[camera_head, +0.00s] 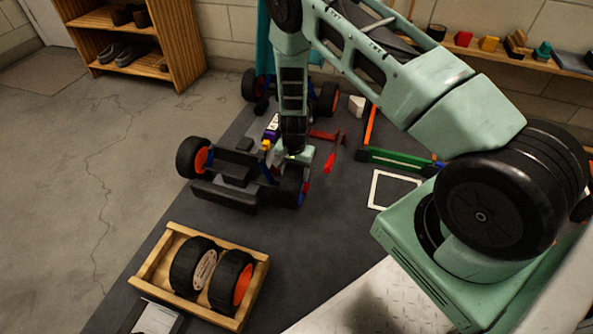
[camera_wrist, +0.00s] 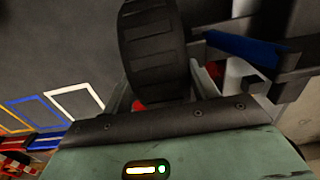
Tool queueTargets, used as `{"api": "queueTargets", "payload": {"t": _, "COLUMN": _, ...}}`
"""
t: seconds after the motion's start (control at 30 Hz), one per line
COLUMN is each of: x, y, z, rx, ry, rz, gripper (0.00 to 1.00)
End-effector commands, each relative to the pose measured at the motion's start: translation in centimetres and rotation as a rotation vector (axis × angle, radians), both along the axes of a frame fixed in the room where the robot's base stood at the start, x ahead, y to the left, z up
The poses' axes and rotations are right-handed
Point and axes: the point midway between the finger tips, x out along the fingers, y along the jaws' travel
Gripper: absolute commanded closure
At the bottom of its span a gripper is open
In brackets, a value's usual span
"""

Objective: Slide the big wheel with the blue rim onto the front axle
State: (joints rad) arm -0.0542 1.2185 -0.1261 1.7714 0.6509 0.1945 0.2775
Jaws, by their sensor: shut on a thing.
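My gripper (camera_head: 297,157) points down at the right front corner of the RC car (camera_head: 235,172). It is shut on a black big wheel (camera_head: 290,184), and a bit of blue shows at the wheel's lower right. In the wrist view the wheel's ribbed tyre (camera_wrist: 155,50) stands upright between the fingers (camera_wrist: 163,92). Its rim faces away from this camera. A blue suspension part (camera_wrist: 240,48) and dark chassis parts lie just right of the tyre. The front axle is mostly hidden, and I cannot tell whether the hub is around it.
The opposite front corner carries a wheel with an orange rim (camera_head: 193,158). A wooden tray (camera_head: 150,262) at the front holds two more big wheels (camera_head: 232,281). Coloured frames (camera_head: 397,188) lie on the dark mat to the right. A wooden shelf (camera_head: 185,45) stands at the back left.

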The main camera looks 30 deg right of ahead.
Motion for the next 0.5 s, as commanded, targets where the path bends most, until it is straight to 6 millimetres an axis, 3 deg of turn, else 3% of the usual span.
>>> {"api": "queueTargets", "payload": {"t": 0.47, "x": 0.92, "y": 0.68, "z": 0.08, "rx": -0.001, "ry": -0.002, "rz": 0.001, "gripper": 0.83}}
{"api": "queueTargets", "payload": {"t": 0.5, "x": 0.91, "y": 0.64, "z": 0.07, "rx": -0.001, "ry": -0.002, "rz": 0.0, "gripper": 0.33}}
